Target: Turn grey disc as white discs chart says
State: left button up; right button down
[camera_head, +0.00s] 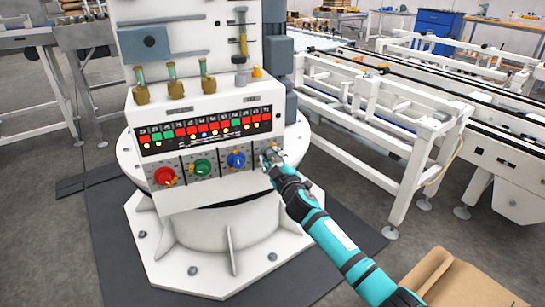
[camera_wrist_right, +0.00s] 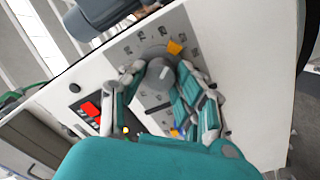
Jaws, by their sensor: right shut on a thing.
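A white machine panel (camera_head: 215,184) carries a row of round discs: red (camera_head: 165,176), green (camera_head: 202,167) and blue (camera_head: 236,159). An orange marker (camera_wrist_right: 175,47) lies at the dial's edge, among small printed marks. Above the discs is a dark chart strip (camera_head: 204,129) with red and green cells and small dots; its print is too small to read.
Several brass fittings (camera_head: 173,86) stand on the ledge above the chart. White conveyor frames (camera_head: 375,130) fill the right side. A cardboard box (camera_head: 455,280) is at the lower right. Open floor lies left of the machine.

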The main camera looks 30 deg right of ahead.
jog(key=n, duration=0.4)
jog(key=shift+n+p, duration=0.3)
jog(key=shift+n, duration=0.1)
jog(key=n, duration=0.3)
jog(key=shift+f+n, duration=0.1)
jog(key=shift+n, duration=0.2)
pick_arm(q)
jog(key=shift+s+f+p, duration=0.2)
jog(key=shift+s+f, duration=0.05)
jog(key=shift+f, duration=1.05)
jog(key=shift+s+f+p, duration=0.15)
jog(key=shift+s+f, duration=0.1)
jog(key=shift+f, duration=1.05)
pick_arm(e)
jog(key=shift+n+y, duration=0.3)
jog(key=shift+n, duration=1.3)
jog(key=shift+f, duration=0.1)
jog(key=c, duration=1)
grip_release()
pick_arm(q)
jog(key=shift+w, duration=0.1)
pick_arm(e)
jog(key=shift+o, duration=0.2)
pick_arm(q)
jog(key=shift+w+r, duration=0.1)
pick_arm(e)
jog(key=s+a, duration=0.1)
jog(key=s, duration=1.1)
jog(key=shift+f, duration=0.15)
